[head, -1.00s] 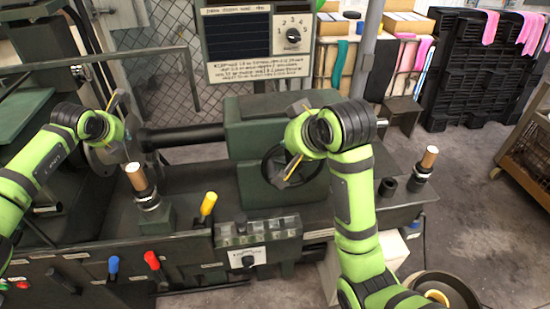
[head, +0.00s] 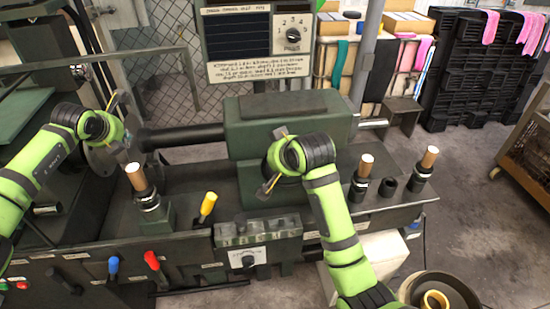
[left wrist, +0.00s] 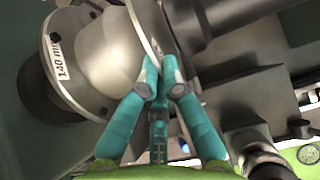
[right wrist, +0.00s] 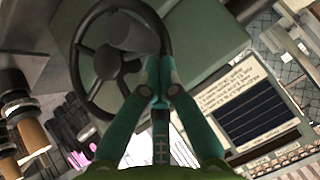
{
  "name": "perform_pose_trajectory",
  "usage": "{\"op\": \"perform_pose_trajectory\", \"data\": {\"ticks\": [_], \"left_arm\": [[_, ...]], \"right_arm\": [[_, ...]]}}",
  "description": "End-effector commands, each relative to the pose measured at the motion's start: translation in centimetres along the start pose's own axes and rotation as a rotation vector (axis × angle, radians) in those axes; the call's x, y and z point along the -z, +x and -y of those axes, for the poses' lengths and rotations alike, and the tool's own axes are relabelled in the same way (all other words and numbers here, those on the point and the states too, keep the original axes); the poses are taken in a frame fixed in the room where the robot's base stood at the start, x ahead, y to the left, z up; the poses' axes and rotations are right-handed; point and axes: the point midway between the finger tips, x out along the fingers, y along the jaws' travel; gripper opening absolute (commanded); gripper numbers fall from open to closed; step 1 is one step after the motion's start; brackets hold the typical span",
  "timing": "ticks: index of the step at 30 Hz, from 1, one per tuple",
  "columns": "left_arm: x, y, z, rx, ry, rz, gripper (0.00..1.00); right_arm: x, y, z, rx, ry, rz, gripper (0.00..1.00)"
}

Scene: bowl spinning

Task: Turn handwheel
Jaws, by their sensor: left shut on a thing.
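In the head view the right gripper (head: 268,160) is in front of the housing. My left gripper (left wrist: 160,75) is shut on the rim of a metal disc (left wrist: 125,50) at the left of the machine. The left gripper also shows in the head view (head: 121,122).
Wooden-topped cylindrical tools (head: 137,178) stand on the machine bed, with more at the right (head: 362,168). A yellow-handled lever (head: 208,204) and a small tray (head: 257,230) are at the front. A sign board (head: 258,45) stands behind. A round bin (head: 438,292) is at lower right.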

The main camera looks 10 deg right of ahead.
Motion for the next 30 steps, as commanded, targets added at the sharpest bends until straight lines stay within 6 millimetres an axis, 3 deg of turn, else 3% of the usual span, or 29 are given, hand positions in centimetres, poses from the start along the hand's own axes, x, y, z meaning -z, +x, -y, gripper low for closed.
{"op": "perform_pose_trajectory", "data": {"ticks": [30], "left_arm": [[-0.1, 0.0, 0.0, 0.000, 0.000, 0.002, 0.00]], "right_arm": [[-1.3, 1.2, 1.1, -0.045, -0.046, 0.006, 0.00]]}}
